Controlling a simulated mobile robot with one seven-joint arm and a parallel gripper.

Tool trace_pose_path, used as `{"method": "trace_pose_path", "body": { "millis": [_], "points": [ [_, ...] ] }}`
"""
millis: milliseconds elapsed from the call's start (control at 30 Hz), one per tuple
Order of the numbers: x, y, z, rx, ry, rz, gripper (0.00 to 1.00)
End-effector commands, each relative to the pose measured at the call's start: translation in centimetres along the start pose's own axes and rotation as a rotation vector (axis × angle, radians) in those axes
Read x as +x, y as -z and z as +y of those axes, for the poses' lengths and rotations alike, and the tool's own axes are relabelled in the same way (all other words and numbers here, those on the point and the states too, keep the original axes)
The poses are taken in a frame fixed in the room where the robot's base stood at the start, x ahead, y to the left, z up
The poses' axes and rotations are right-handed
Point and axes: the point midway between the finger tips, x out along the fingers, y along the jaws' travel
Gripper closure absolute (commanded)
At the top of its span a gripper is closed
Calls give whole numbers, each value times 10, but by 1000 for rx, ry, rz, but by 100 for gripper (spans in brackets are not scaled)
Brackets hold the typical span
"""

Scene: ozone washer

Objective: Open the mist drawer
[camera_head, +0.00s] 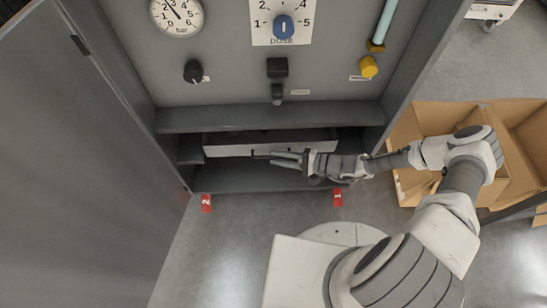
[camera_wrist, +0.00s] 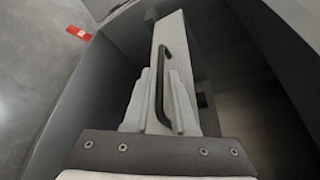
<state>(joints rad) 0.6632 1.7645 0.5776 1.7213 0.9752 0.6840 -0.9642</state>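The mist drawer (camera_head: 228,151) is the pale-fronted drawer in the low bay of the grey cabinet; its front also shows in the wrist view (camera_wrist: 174,32). A dark strip shows above and behind its front, and I cannot tell how far out it stands. Its black bar handle (camera_wrist: 160,70) runs lengthwise in the wrist view. My gripper (camera_head: 274,158) is in front of the drawer, reaching in from the right. In the wrist view my gripper (camera_wrist: 160,85) has its two fingers apart, one on each side of the handle. I cannot tell whether either finger touches it.
Dials and knobs, including a blue knob (camera_head: 284,26), are on the panel above. The cabinet door (camera_head: 75,160) stands open at left. Red floor tags (camera_head: 206,203) lie before the cabinet. Cardboard boxes (camera_head: 515,150) stand at right, near my arm.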

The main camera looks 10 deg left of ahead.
Motion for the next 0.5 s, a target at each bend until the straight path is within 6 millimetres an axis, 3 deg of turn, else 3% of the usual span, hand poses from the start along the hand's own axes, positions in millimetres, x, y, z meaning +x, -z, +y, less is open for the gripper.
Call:
{"method": "trace_pose_path", "body": {
  "millis": [200, 500],
  "points": [
    [18, 0, 0, -1, 0, 0, 75],
    [20, 0, 0, -1, 0, 1, 75]
  ]
}}
